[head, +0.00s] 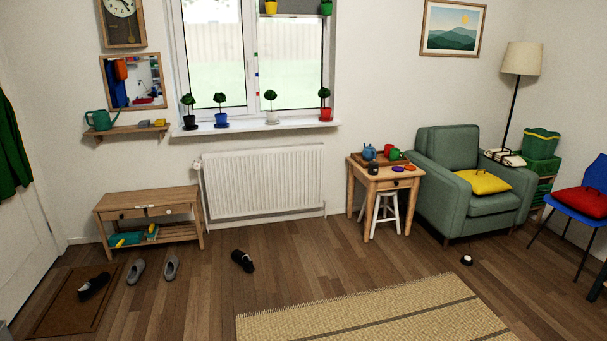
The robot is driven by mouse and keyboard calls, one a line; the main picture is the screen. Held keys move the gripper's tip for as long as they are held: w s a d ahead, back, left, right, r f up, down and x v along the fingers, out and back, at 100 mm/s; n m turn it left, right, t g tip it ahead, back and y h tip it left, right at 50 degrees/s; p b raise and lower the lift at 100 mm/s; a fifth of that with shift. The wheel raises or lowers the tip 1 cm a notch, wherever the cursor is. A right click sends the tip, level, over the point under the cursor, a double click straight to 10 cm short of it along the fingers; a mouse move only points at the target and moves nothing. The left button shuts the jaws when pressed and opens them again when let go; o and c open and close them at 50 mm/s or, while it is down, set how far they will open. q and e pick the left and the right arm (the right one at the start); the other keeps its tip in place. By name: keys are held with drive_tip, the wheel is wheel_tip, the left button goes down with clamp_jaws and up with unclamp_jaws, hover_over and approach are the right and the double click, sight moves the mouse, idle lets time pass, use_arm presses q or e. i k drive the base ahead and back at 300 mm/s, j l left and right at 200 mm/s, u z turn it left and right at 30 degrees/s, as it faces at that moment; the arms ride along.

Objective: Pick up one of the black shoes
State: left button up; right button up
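One black shoe (93,287) lies on the brown doormat at the lower left, near the door. The other black shoe (242,261) lies on the bare wooden floor in front of the radiator, to the right of a pair of grey shoes. The two black shoes are well apart. Neither of my grippers shows in the head view.
Grey shoes (136,271) and (171,267) stand between the black ones. A wooden bench (147,200) is behind them. A beige rug (375,312) lies at the front. A side table (385,180) and green armchair (465,185) stand right. Floor around the right-hand black shoe is clear.

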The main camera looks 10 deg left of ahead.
sight(243, 258)
drive_tip(key=i+j+u, duration=0.1)
drive_tip(key=i+u, duration=0.4)
drive_tip(key=i, duration=1.6)
